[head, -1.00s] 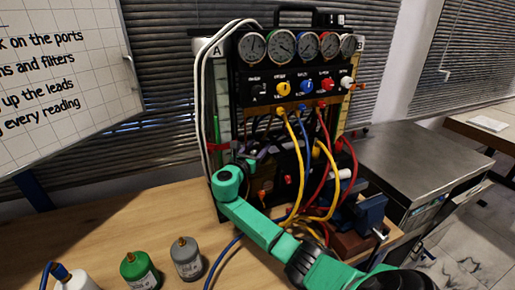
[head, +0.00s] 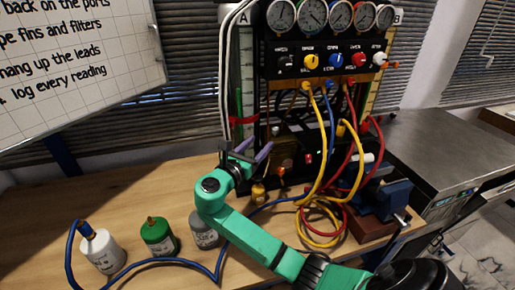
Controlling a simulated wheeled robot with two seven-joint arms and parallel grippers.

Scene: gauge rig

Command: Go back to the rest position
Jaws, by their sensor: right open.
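My right arm, green with a black wrist, reaches in from the bottom right of the head view. My right gripper (head: 254,151) has purple fingers spread apart, with nothing seen between them. It is in front of the lower left part of the gauge rig (head: 262,75), above the wooden bench (head: 120,190). A small brass fitting (head: 258,193) shows just below the gripper. My left gripper is not in view.
A white canister (head: 103,252) with a blue hose (head: 165,262), a green canister (head: 158,237) and a grey canister (head: 204,232) stand on the bench. Yellow hoses (head: 318,215) and a blue vise (head: 385,200) are right of my arm. The bench's left side is clear.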

